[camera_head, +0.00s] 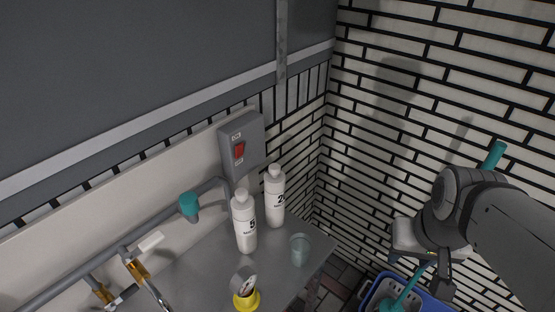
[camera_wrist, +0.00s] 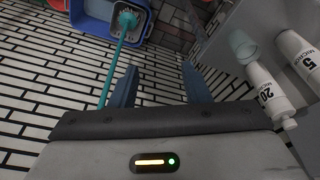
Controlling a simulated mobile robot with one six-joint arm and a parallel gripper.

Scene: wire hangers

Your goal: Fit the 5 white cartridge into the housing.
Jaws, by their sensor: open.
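The white cartridge marked 5 (camera_head: 244,226) stands upright on the metal counter, left of a similar white cartridge marked 20 (camera_head: 275,200). In the wrist view the 5 cartridge (camera_wrist: 298,52) is at the right edge, beside the 20 cartridge (camera_wrist: 268,90). A clear teal cup (camera_head: 299,250), perhaps the housing's bowl, stands on the counter near its right end; it also shows in the wrist view (camera_wrist: 243,46). A teal cap (camera_head: 188,203) sits on the pipe at the wall. My gripper (camera_wrist: 160,85) is open and empty, off to the right of the counter.
A grey switch box (camera_head: 241,146) with a red switch hangs on the wall behind the cartridges. A yellow-based gauge (camera_head: 245,292) and brass valves (camera_head: 135,270) are at the front left. A blue basket (camera_head: 370,292) with a teal brush (camera_head: 408,290) is below my gripper.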

